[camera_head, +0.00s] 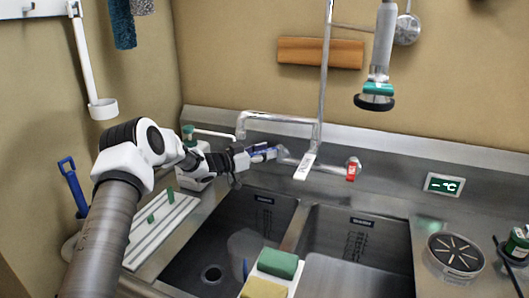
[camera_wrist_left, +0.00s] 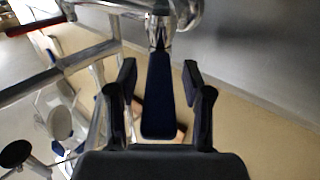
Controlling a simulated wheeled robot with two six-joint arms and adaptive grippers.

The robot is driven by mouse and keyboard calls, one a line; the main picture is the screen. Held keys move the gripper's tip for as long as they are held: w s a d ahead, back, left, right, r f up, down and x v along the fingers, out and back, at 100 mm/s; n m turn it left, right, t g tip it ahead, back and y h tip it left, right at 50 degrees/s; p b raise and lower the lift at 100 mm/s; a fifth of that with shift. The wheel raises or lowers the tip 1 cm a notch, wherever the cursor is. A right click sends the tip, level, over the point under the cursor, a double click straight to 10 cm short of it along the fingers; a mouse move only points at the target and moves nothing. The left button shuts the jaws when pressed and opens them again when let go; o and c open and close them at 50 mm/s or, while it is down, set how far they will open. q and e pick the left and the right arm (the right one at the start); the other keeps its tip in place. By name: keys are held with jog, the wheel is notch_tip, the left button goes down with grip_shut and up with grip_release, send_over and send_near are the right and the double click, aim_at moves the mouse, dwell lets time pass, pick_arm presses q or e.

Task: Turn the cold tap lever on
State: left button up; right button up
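The cold tap lever (camera_head: 264,152) is blue and sits at the left end of the tap body, low on the sink's back wall. My left gripper (camera_head: 246,157) is at this lever, reaching in from the left. In the left wrist view the dark blue lever (camera_wrist_left: 157,98) lies lengthwise between the two fingers of my left gripper (camera_wrist_left: 158,72). The fingers are apart, with a narrow gap on each side of the lever. The chrome tap (camera_wrist_left: 160,30) is beyond the lever. My right gripper is in neither view.
A red lever (camera_head: 352,169) is at the tap's right end, and a white tag (camera_head: 305,167) hangs between. A chrome riser pipe (camera_head: 325,75) stands behind. Two sink basins (camera_head: 221,275) lie below, with green and yellow sponges (camera_head: 278,263) at the front. A soap bottle (camera_head: 190,158) stands behind my left wrist.

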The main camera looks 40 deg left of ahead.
pick_arm(q)
jog(key=v, duration=1.2)
